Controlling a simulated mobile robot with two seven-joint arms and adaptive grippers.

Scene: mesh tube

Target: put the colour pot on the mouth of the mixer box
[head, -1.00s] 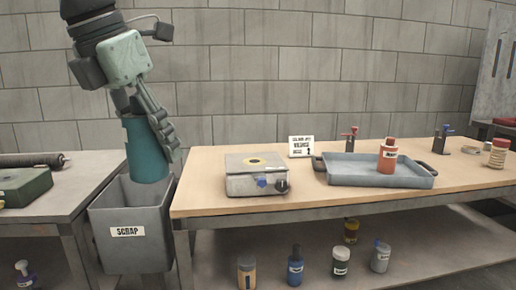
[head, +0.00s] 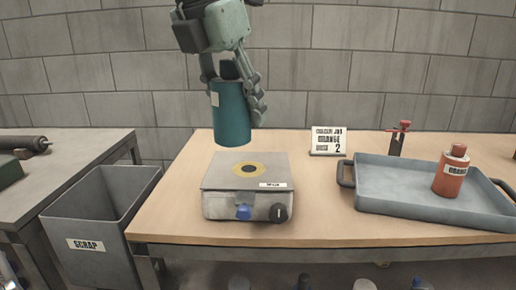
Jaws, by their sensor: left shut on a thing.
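The teal pot (head: 231,118) is a plain upright cylinder with a pale label at its upper left side. My left gripper (head: 234,84) is shut on its upper part, fingers pointing down. The pot hangs above and slightly left of the mixer box's mouth, apparently clear of the box. The mixer box (head: 222,204) is a grey metal box on the bench, with a blue knob and a black knob on its front. Its mouth (head: 248,169) is a dark hole in a yellow ring on top, fully visible. My right gripper is not in view.
An orange bottle (head: 452,172) stands in a grey-blue tray (head: 400,179) at right. A card (head: 328,141) reading orange and 2 stands behind, near a red-topped clamp (head: 399,138). The grey scrap bin (head: 95,225) sits left of the wooden bench (head: 172,215).

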